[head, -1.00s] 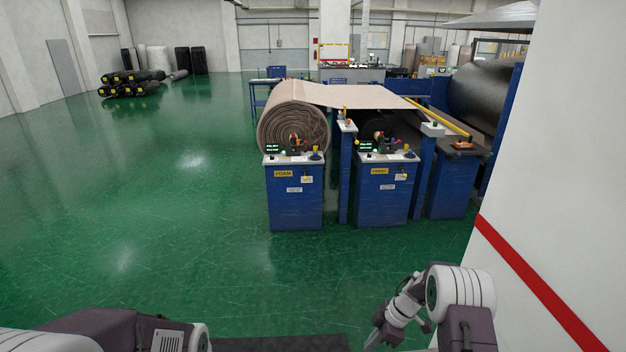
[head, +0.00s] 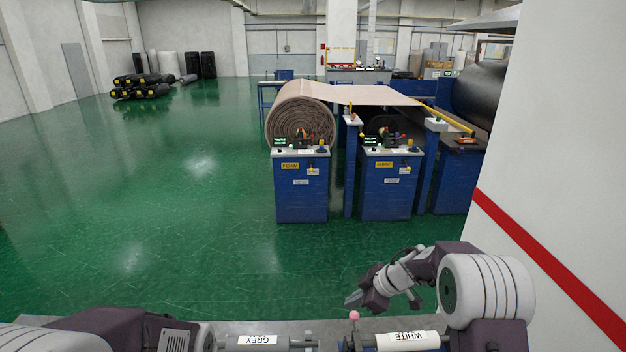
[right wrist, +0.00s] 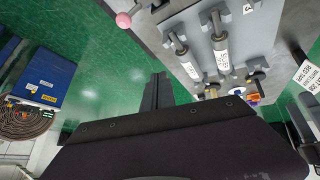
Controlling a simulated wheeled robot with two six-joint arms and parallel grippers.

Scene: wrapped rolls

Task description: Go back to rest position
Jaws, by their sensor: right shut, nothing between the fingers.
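My right gripper (head: 358,299) is dark and empty. My left arm comes in at the bottom left of the head view. Its gripper does not show. A roll labelled GREY (head: 245,341) and a roll labelled WHITE (head: 428,341) lie at the bottom edge, partly cut off. A pink ball knob (head: 354,315) stands just below my right gripper, and it also shows in the right wrist view (right wrist: 123,20).
A white wall with a red stripe (head: 550,265) stands close on the right. Blue machine cabinets (head: 302,200) with a large brown roll (head: 300,112) stand ahead. Dark rolls (head: 140,86) are stacked far left. The green floor (head: 130,200) between is clear.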

